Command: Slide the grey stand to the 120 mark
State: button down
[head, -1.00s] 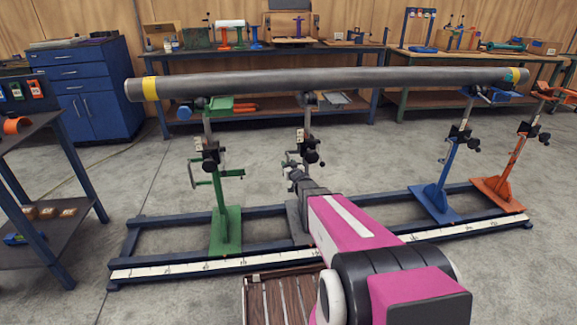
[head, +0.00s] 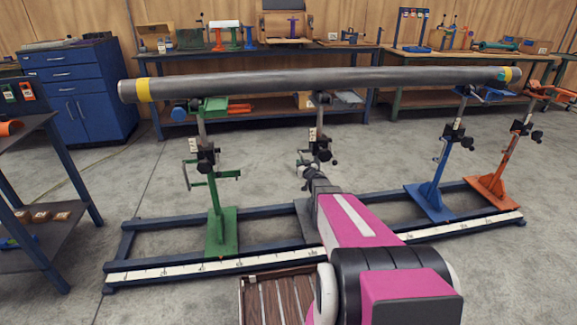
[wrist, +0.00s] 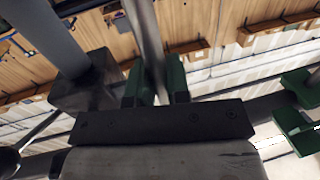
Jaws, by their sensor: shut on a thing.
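The grey stand (head: 304,213) stands upright on the blue rail frame between the green stand (head: 220,228) and the blue stand (head: 429,198). Its head is under the long grey pipe (head: 320,80). My gripper (head: 309,172) is shut on the stand's post, low down; my arm hides part of its base. In the wrist view the post (wrist: 148,35) runs between the green fingertips of my gripper (wrist: 155,82). A white scale strip (head: 200,268) runs along the rail's front; its numbers are too small to read, and my arm covers its middle.
An orange stand (head: 490,190) is at the rail's right end. Clear rail lies between the grey and blue stands. A wooden slatted thing (head: 275,297) is in front of the rail, beside my arm. A shelf cart (head: 40,215) stands at left.

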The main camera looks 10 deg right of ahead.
jog(key=d, duration=1.3)
jog(key=shift+d, duration=0.35)
jog(key=c, duration=1.1)
grip_release()
jog(key=shift+s, duration=0.15)
jog(key=s+d, duration=0.2)
jog(key=s, duration=0.8)
jog(key=shift+s, duration=0.2)
